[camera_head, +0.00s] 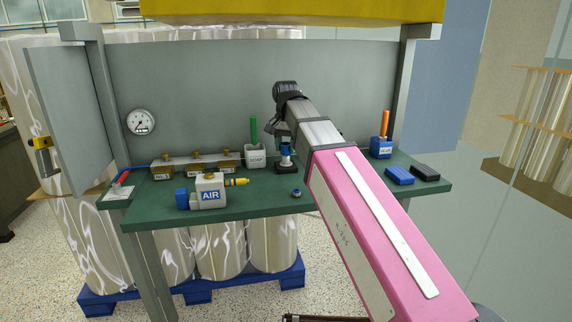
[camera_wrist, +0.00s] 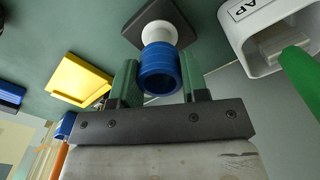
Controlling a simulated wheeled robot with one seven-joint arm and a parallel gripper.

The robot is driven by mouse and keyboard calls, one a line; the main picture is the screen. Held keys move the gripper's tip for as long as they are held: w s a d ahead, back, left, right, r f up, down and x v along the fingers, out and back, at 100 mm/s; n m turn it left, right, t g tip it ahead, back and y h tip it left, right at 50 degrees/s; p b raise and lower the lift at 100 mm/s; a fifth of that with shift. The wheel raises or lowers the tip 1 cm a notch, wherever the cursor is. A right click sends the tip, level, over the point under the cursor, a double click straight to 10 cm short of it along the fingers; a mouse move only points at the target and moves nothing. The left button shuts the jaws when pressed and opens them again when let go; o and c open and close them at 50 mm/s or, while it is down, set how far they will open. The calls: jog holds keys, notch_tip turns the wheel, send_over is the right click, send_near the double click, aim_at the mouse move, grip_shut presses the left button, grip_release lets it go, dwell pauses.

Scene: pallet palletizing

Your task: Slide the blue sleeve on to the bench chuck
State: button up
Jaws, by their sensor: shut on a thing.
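The blue sleeve (camera_wrist: 161,72) is between the two green fingers of my gripper (camera_wrist: 160,84), which is shut on it in the wrist view. The bench chuck (camera_wrist: 159,31) shows beyond it as a white post on a dark square base. The sleeve lines up with the post and overlaps it in that view; I cannot tell how far it is around it. In the head view the sleeve (camera_head: 286,149) shows as a blue band above the chuck's dark base (camera_head: 286,168), just left of my arm. My fingers are hard to make out there.
A white pot (camera_head: 255,156) with a green handle stands close left of the chuck. A small blue ring (camera_head: 297,193) lies in front. An AIR unit (camera_head: 210,191) and a valve row are left; a blue pot (camera_head: 381,149) stands right. A yellow piece (camera_wrist: 80,79) lies nearby.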

aim_at(286, 154)
jog(key=shift+f, duration=1.75)
dwell(0.6)
jog(key=o, duration=1)
